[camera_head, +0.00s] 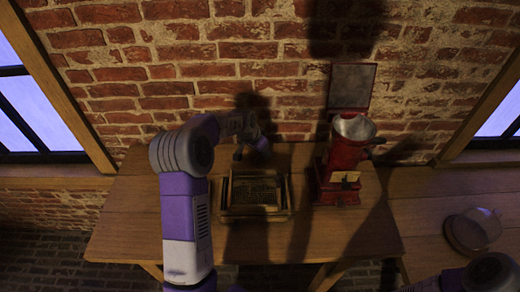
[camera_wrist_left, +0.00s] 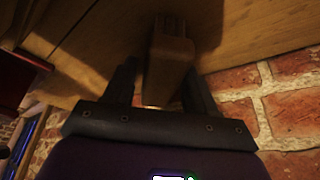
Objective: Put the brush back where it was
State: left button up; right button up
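In the left wrist view a light-brown wooden block-like piece (camera_wrist_left: 170,62), which may be the brush, stands between the two dark fingers of my left gripper (camera_wrist_left: 162,92). The fingers are apart, with a gap on its left side; on its right it is close to the finger, and I cannot tell if they touch. In the head view my left gripper (camera_head: 252,153) is low at the back of the wooden table, near the wall, behind a wooden tray (camera_head: 284,214). The brush cannot be made out there. My right gripper is outside both views; only part of its arm shows at bottom right.
A red mill (camera_head: 345,158) with a metal funnel stands right of the tray, a dark panel (camera_head: 352,86) behind it. A brick wall (camera_head: 215,60) closes the back. A glass dome (camera_head: 472,230) is on the right-hand table. The table's front right part is clear.

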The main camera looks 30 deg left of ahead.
pick_arm(q)
jog(key=shift+o, duration=0.9)
jog(key=shift+r, duration=0.2)
jog(key=p+v, duration=0.1)
jog(key=v, duration=1.1)
jog(key=shift+f, duration=0.1)
